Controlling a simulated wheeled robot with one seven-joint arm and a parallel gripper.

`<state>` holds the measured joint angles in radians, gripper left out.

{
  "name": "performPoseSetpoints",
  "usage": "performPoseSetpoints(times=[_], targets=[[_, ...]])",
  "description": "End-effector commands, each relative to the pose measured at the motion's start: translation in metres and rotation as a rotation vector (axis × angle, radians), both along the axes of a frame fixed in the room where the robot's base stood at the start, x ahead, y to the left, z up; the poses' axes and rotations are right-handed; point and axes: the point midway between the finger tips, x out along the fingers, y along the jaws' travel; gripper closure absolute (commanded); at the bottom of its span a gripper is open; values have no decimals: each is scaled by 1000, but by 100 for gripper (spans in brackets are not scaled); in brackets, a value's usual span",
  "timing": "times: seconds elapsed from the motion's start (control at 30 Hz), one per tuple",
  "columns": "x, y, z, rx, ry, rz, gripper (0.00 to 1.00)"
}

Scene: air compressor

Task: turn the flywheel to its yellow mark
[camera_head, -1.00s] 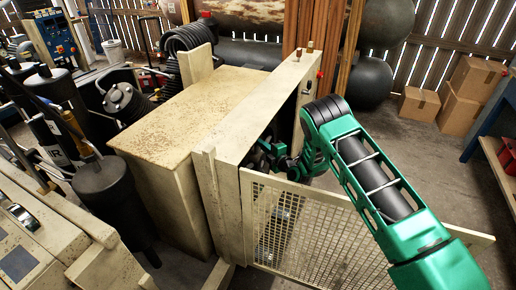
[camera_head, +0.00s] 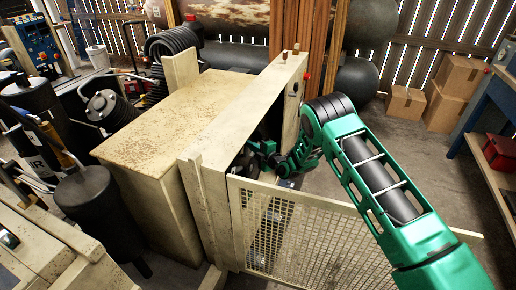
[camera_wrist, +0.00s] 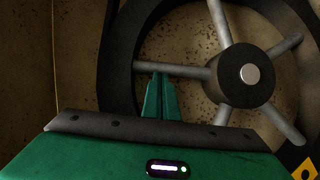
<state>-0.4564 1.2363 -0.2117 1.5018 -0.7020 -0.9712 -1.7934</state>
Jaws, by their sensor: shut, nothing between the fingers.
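The flywheel (camera_wrist: 118,68) fills much of the wrist view, with a dark rim, grey spokes and a black hub (camera_wrist: 247,73) with a pale centre. My gripper (camera_wrist: 161,76) is shut and empty, its green fingers inside the rim, left of the hub. The fingertips overlap the lower edge of the left spoke (camera_wrist: 190,71); I cannot tell if they touch. A yellow diamond mark with a dark spot (camera_wrist: 306,169) shows at the lower right corner, partly cut off. In the head view, my gripper (camera_head: 262,152) reaches into the beige housing (camera_head: 228,112), which hides the flywheel.
A mesh guard door (camera_head: 300,232) stands open below my arm. Cardboard boxes (camera_head: 450,92) and a bench with a red box (camera_head: 500,152) are at the right. Black cylinders (camera_head: 98,210) stand at the left. Some floor is clear beyond my arm.

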Motion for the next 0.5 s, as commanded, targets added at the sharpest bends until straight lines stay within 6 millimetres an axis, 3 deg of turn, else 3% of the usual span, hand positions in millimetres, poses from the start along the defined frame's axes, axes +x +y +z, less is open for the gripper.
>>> performPoseSetpoints(times=[0.1,0.5], targets=[[9,8,2,22,70,10,100],[37,3,-7,83,284,16,100]])
